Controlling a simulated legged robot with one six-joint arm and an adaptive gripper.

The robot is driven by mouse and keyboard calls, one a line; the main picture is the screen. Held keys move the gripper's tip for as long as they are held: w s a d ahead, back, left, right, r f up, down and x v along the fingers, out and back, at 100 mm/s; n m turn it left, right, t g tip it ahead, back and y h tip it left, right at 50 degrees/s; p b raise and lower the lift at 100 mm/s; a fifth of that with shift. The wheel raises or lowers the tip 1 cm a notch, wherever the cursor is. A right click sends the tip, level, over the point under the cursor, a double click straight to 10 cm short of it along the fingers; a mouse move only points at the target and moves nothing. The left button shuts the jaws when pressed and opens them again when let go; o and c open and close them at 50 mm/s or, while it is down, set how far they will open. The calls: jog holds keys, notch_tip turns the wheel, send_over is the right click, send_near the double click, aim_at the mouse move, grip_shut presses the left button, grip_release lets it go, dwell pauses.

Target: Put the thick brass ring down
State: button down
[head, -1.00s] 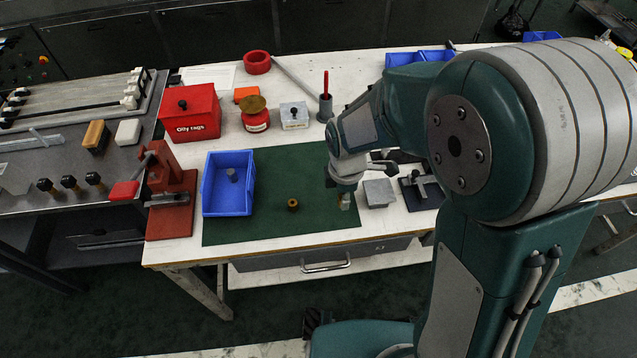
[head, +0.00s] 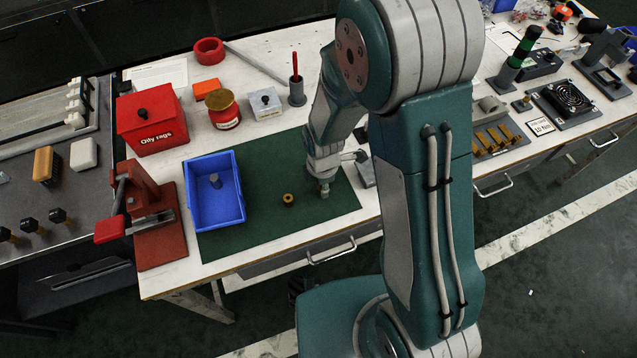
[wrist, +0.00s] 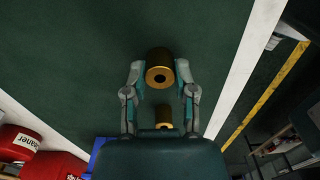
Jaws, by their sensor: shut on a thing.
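My gripper (wrist: 159,73) is shut on a thick brass ring (wrist: 159,80), held between its two fingertips with the hole facing the wrist camera. In the head view my gripper (head: 324,187) points down, low over the right part of the green mat (head: 262,222). The held ring is hard to make out there, and I cannot tell whether it touches the mat. A second brass piece (head: 288,199) stands on the mat to the left of my gripper, apart from it. It also shows below the held ring in the wrist view (wrist: 163,114), partly hidden.
A blue bin (head: 190,187) with a grey piece inside stands on the mat's left. A grey block (head: 365,174) is close right of my gripper. A red press (head: 150,205), red can (head: 223,108) and red box (head: 150,122) stand left and behind. The mat's front is clear.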

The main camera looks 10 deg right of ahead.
jog(key=c, duration=0.7)
grip_release()
jog(key=shift+d, duration=0.9)
jog(key=shift+o, duration=1.4)
jog(key=shift+d, duration=0.15)
jog(key=shift+a, duration=0.9)
jog(key=shift+r, duration=0.1)
jog(key=r, duration=0.2)
jog(key=d+r, duration=0.1)
jog(key=r, duration=0.2)
jog(key=shift+w+d+r, duration=0.1)
jog(key=shift+d+r, duration=0.05)
jog(key=shift+r, duration=0.1)
jog(key=s+d+r+m+t, duration=0.1)
jog(key=s+d+r+m, duration=0.1)
jog(key=r+m, duration=0.5)
jog(key=s+d+r+m+t, duration=0.2)
jog(key=d+r, duration=0.1)
jog(key=r, duration=0.8)
jog(key=s+d+r+m+t, duration=0.2)
jog(key=s+d+r+m, duration=0.3)
jog(key=m, duration=0.7)
jog(key=s+r, duration=0.2)
jog(key=s, duration=0.1)
jog(key=shift+s+r+t, duration=0.15)
jog(key=shift+s+t, duration=0.15)
jog(key=shift+s, duration=0.1)
